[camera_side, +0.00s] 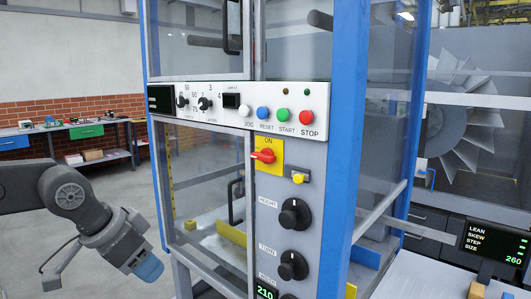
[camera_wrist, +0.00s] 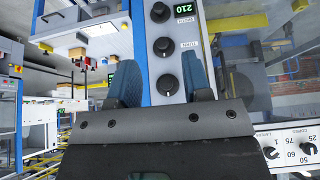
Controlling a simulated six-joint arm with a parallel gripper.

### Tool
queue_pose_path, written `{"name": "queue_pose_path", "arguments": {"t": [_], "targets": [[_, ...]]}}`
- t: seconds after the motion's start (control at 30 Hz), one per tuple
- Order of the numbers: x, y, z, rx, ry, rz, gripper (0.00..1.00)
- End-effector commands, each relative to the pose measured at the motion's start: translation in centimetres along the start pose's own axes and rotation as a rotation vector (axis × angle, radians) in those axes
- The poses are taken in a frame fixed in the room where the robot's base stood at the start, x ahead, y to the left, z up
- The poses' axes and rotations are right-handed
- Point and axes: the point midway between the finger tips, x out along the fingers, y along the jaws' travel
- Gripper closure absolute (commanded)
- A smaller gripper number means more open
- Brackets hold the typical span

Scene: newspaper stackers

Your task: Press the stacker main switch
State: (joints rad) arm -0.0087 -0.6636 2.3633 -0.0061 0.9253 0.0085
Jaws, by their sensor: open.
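The main switch (camera_side: 264,155) is a red handle on a yellow plate marked ON, on the grey front panel of the stacker (camera_side: 343,130) in the side view. The handle lies roughly level, pointing left. My gripper (camera_side: 149,269) is at the lower left of the side view, well below and left of the switch, touching nothing visible. In the wrist view my gripper (camera_wrist: 162,68) is open, with its two blue fingers apart and nothing between them. That view is upside down, and the switch does not show there, perhaps hidden behind the gripper body.
A yellow button (camera_side: 298,178) sits right of the switch, with black knobs (camera_side: 294,214) below. Above are white, blue, green and red push buttons (camera_side: 283,115) on a white strip. Open floor separates my gripper from the workbench (camera_side: 75,140) behind.

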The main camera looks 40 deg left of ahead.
Motion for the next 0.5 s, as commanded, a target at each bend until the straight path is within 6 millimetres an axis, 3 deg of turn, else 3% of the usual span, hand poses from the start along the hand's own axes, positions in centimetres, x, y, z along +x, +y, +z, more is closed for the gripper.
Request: {"name": "queue_pose_path", "arguments": {"t": [0.2,0.43,0.5], "targets": [[-2.7,-0.4,-8.8,-0.006,0.052,0.001,0.76],[-4.7,-1.0,-17.5,-0.008,0.109,0.003,0.98],[-5.1,-1.3,-20.0,-0.008,0.126,0.003,1.00]]}}
